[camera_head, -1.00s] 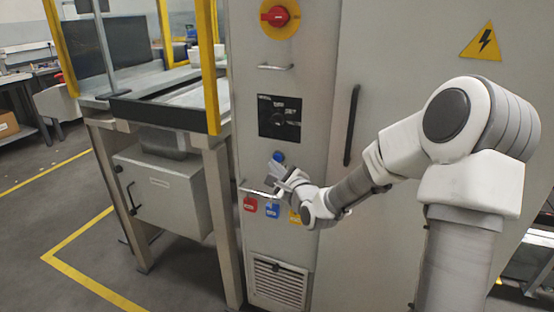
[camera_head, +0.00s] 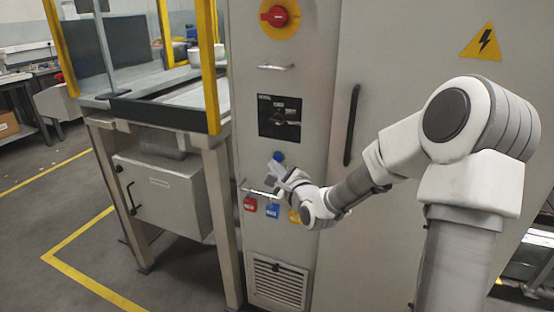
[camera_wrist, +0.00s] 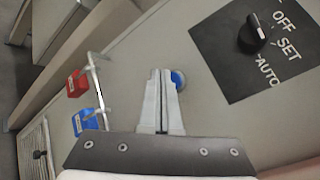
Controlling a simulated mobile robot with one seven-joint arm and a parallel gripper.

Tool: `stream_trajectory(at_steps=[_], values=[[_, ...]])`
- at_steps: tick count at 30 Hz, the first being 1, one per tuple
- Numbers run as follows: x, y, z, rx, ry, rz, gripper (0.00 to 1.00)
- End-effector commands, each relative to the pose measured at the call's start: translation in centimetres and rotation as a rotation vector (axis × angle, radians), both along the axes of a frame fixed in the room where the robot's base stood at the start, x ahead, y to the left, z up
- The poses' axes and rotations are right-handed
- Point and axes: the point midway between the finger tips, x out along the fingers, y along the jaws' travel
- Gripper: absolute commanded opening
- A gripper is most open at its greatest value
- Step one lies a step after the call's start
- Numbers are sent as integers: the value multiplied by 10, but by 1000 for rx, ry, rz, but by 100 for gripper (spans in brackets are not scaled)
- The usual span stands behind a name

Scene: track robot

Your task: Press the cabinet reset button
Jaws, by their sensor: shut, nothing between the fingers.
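The blue round button (camera_head: 279,156) is on the grey cabinet front (camera_head: 305,85), below the black selector panel (camera_head: 279,117). In the wrist view the button (camera_wrist: 178,80) shows just right of my fingertips and is partly hidden by them. My gripper (camera_head: 275,170) is shut and empty, with its fingers pointing at the cabinet close to the button. The closed fingertips also show in the wrist view (camera_wrist: 160,74). I cannot tell whether they touch the button. The selector panel in the wrist view (camera_wrist: 258,45) reads OFF, SET and AUTO around a black knob.
A rail (camera_head: 258,192) below the button carries red (camera_head: 250,204), blue (camera_head: 272,210) and yellow (camera_head: 295,216) padlock-like tags. A red rotary switch (camera_head: 280,15) and a metal handle (camera_head: 275,67) are above. A black door handle (camera_head: 352,125) is to the right.

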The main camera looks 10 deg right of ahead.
Motion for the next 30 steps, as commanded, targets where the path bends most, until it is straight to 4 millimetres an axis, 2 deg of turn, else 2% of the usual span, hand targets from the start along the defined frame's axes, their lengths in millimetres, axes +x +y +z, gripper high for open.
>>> stream_trajectory(at_steps=[30], values=[[7, -5, 0, 0, 0, 0, 0]])
